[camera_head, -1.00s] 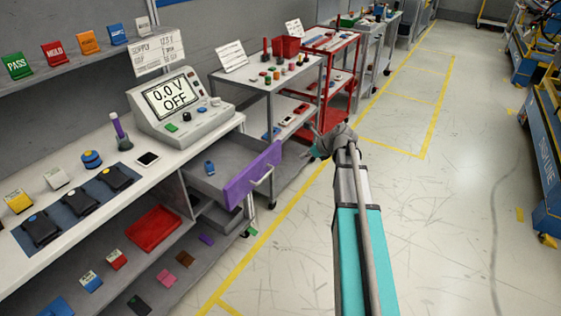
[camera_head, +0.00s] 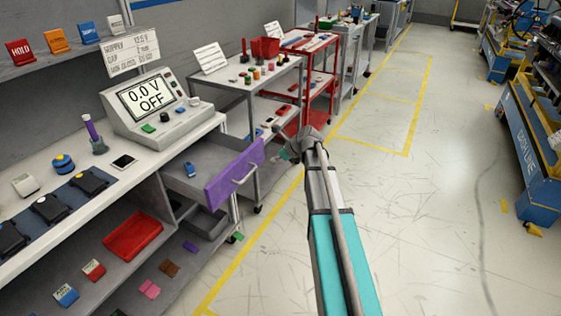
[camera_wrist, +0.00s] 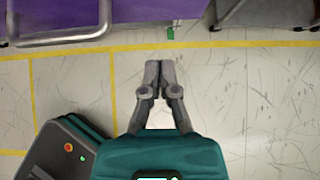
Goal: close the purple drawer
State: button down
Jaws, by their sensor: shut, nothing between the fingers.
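The purple drawer (camera_head: 235,172) is pulled out from under the workbench, with its grey inside showing and a blue object (camera_head: 190,170) in it. Its metal bar handle (camera_head: 246,176) faces right. My gripper (camera_head: 284,156) is out in front of the drawer, to the right of the handle and apart from it. In the wrist view the fingers of my gripper (camera_wrist: 153,64) are together with nothing between them. The purple front (camera_wrist: 75,18) and its handle (camera_wrist: 60,38) show at the top left there, clear of the fingertips.
The white workbench (camera_head: 60,225) holds a power supply reading "0.0 V OFF" (camera_head: 148,102). A red tray (camera_head: 133,235) sits on its lower shelf. A grey cart (camera_head: 250,80) and a red cart (camera_head: 320,75) stand beyond the drawer. The floor (camera_head: 430,230) on the right is open.

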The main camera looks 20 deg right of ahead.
aim_at(257, 160)
jog(key=shift+w+a+f+b, duration=0.2)
jog(key=shift+w+a+f, duration=0.1)
jog(key=shift+w+a, duration=0.4)
jog(key=shift+w+a+f+b, duration=0.3)
jog(key=shift+w+a, duration=0.25)
jog(key=shift+w, duration=0.3)
jog(key=shift+w+a+f+b, duration=0.15)
jog(key=shift+w+a+f, duration=0.15)
jog(key=shift+w+a, duration=0.4)
jog(key=shift+w+d, duration=0.15)
